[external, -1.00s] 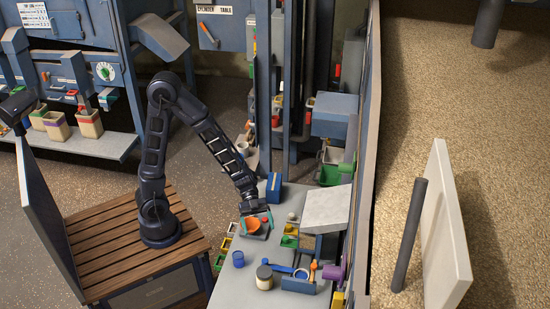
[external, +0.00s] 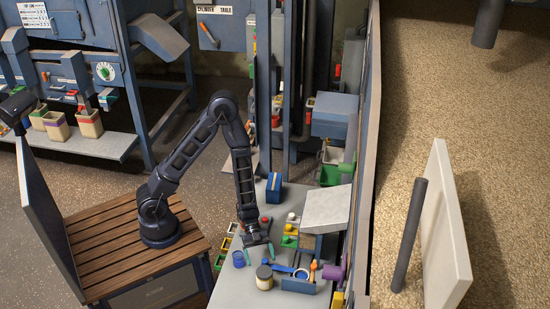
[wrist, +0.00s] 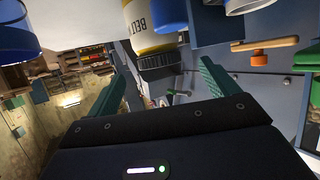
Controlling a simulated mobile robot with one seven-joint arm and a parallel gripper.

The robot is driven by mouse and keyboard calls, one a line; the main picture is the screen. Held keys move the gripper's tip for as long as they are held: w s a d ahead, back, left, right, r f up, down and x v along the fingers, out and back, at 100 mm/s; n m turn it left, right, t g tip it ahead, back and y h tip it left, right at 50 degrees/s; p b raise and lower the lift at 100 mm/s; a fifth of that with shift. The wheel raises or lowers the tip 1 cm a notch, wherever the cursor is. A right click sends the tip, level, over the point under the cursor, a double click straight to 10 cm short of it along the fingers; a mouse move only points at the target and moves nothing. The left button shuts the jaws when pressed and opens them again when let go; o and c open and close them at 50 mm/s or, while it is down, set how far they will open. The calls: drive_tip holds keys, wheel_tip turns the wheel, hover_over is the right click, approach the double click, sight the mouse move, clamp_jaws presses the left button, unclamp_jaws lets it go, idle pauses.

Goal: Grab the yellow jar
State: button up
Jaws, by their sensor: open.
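The yellow jar (external: 264,281) stands upright on the grey bench, with a pale body and a dark lid. In the wrist view the jar (wrist: 152,22) is at the top centre, with a white and yellow body, partly readable lettering and a ribbed dark lid. It is cut off by the top edge. My gripper (external: 256,254) is open over the bench, just behind the jar in the external view. Its teal fingers (wrist: 163,88) are spread apart with nothing between them. The jar appears beyond the fingertips, apart from them.
A blue cup (external: 239,259) stands left of my gripper. A blue tray (external: 298,286) with tools is right of the jar. A slanted grey panel (external: 327,206) and yellow and green bins (external: 290,236) line the right side. The bench's front left is clear.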

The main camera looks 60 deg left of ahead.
sight(266, 277)
drive_tip(key=shift+x, duration=4.6)
drive_tip(key=shift+c, duration=0.2)
drive_tip(key=c, duration=1.3)
drive_tip(key=shift+r, duration=0.1)
wheel_tip(266, 277, up, 20)
drive_tip(key=shift+f, duration=0.1)
